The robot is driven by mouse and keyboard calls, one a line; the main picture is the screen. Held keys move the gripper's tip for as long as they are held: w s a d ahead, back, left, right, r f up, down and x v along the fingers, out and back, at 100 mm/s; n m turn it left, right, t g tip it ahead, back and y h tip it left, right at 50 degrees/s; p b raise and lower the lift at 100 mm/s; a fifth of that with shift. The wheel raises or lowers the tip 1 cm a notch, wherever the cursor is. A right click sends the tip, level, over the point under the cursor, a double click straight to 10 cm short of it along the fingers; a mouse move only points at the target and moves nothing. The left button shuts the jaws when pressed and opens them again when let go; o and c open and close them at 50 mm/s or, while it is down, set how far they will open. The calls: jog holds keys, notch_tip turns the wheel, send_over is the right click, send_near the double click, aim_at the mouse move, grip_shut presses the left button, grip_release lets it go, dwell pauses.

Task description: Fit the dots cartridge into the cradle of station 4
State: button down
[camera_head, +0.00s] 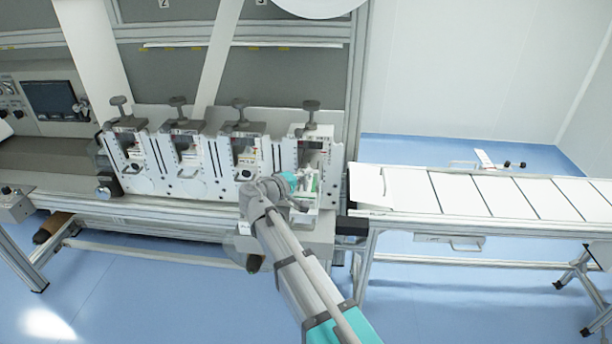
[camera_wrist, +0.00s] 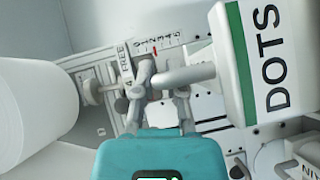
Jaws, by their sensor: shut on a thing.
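The dots cartridge (camera_wrist: 233,65) is a white block with a green stripe and black DOTS lettering, large at the right of the wrist view. A grey bar-like handle reaches left from it to between the fingers of my gripper (camera_wrist: 163,84), which is shut on it. In the head view my gripper (camera_head: 287,184) is in front of the rightmost station, with the white and green cartridge (camera_head: 308,184) just right of it. That station, apparently station 4 (camera_head: 315,146), has an open bay above the cartridge. The cartridge looks outside the bay; the cradle itself is mostly hidden.
Several similar stations with dark clamp knobs (camera_head: 240,104) stand in a row to the left. A conveyor with white sheets (camera_head: 463,190) runs right.

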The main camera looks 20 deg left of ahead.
jog(key=shift+f+b, duration=0.4)
jog(key=shift+f, duration=0.1)
jog(key=c, duration=0.6)
grip_release()
jog(key=shift+c, duration=0.2)
